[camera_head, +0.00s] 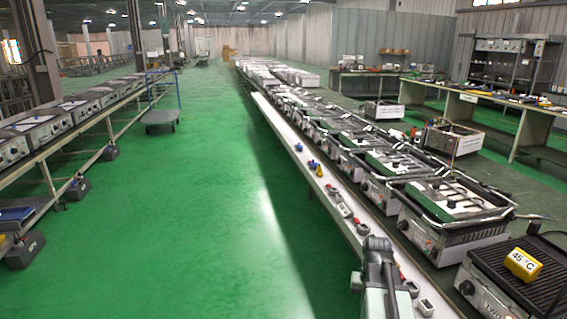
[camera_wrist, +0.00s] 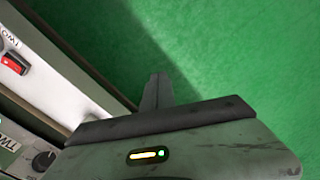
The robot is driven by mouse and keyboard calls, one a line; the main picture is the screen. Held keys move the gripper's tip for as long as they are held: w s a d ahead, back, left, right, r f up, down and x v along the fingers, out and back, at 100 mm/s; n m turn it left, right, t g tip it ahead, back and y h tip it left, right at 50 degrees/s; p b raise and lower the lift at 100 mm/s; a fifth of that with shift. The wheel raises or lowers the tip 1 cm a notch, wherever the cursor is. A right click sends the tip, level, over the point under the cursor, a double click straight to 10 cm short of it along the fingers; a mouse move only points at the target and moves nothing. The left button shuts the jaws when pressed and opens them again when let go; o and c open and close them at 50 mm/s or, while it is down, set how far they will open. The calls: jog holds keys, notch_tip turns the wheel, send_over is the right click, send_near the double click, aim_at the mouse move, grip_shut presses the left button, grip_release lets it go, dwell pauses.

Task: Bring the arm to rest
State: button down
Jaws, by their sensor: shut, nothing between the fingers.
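My gripper (camera_wrist: 158,82) shows in the wrist view with its two fingers together, pointing up in the picture, and nothing between them. Behind the fingers is open green floor, part of it in shadow. In the head view my arm (camera_head: 380,275) rises at the bottom, right of centre, in front of the long white bench ledge (camera_head: 300,160). The gripper's fingertips cannot be made out clearly there. No object is held.
A row of grill units (camera_head: 450,208) runs along the right of the ledge. A red switch (camera_wrist: 14,63) shows left in the wrist view. The green floor (camera_head: 200,220) on the left is clear.

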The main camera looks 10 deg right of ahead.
jog(key=w+a+n, duration=0.1)
jog(key=a+n, duration=0.4)
jog(key=a, duration=1.9)
notch_tip(320, 180, up, 14)
jog(key=p, duration=1.4)
jog(key=shift+s, duration=0.2)
jog(key=shift+d, duration=0.1)
